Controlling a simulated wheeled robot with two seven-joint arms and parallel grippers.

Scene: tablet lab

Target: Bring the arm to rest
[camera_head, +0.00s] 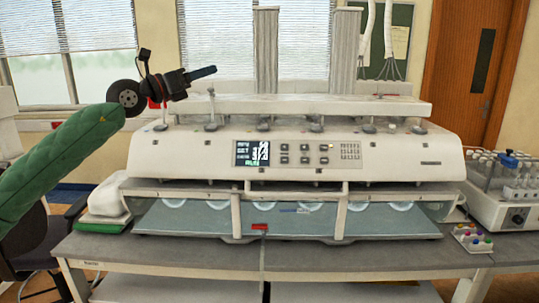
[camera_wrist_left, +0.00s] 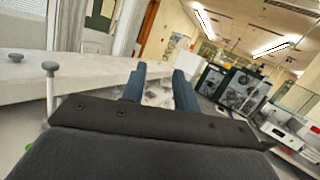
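My left arm comes in from the left of the head view in a green sleeve. My left gripper (camera_head: 212,71) is raised in the air, above the left end of the white dissolution machine (camera_head: 400,152), and points to the right. In the left wrist view its two blue fingers (camera_wrist_left: 160,85) stand apart with nothing between them. My right gripper is in neither view.
The machine with its display (camera_head: 252,153) stands on a grey bench (camera_head: 160,252). A red-handled item (camera_head: 260,227) lies at its front. A rack device (camera_head: 505,190) and a tray of coloured knobs (camera_head: 472,238) are at right. A chair (camera_head: 40,245) is at left.

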